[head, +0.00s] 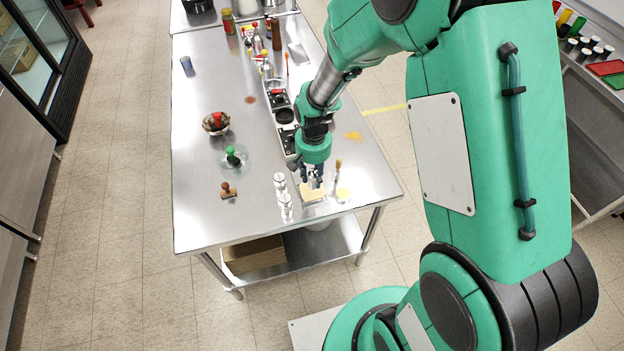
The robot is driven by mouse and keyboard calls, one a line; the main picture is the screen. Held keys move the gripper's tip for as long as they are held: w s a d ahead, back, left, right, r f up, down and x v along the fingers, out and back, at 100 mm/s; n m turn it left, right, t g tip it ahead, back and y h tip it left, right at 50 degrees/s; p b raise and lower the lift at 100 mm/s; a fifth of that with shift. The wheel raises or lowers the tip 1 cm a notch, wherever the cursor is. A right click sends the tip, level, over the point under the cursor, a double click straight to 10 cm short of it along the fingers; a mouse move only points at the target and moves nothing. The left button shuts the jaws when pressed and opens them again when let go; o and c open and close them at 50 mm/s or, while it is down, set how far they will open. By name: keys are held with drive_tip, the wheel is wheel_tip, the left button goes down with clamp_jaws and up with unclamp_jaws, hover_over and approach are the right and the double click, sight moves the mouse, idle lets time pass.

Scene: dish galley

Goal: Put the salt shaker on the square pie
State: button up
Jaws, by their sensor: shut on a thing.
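The square pie (313,196) is a pale yellow-brown block lying flat near the front right of the steel table. My gripper (313,182) points down right over it, with dark fingers shut on a small greyish thing. That thing looks like the salt shaker, but the fingers mostly hide it. I cannot tell whether it touches the pie. Just left of the pie stand two clear, silvery shaker-like items, one farther back (280,181) and one nearer (286,204).
A wooden stamp (228,191), a green-topped item on a clear dish (233,157) and a bowl (216,123) stand to the left. A brush (338,167) and a pale yellow disc (343,195) are right of the pie. The table's front left is clear.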

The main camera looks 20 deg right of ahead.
sight(312, 180)
drive_tip(key=shift+w+f, duration=0.1)
drive_tip(key=shift+w, duration=0.5)
drive_tip(key=shift+f, duration=1.75)
drive_tip(key=shift+f, duration=0.1)
drive_tip(key=o, duration=1.2)
wheel_tip(312, 180, up, 12)
drive_tip(key=shift+r+p, duration=0.15)
drive_tip(key=shift+p, duration=0.2)
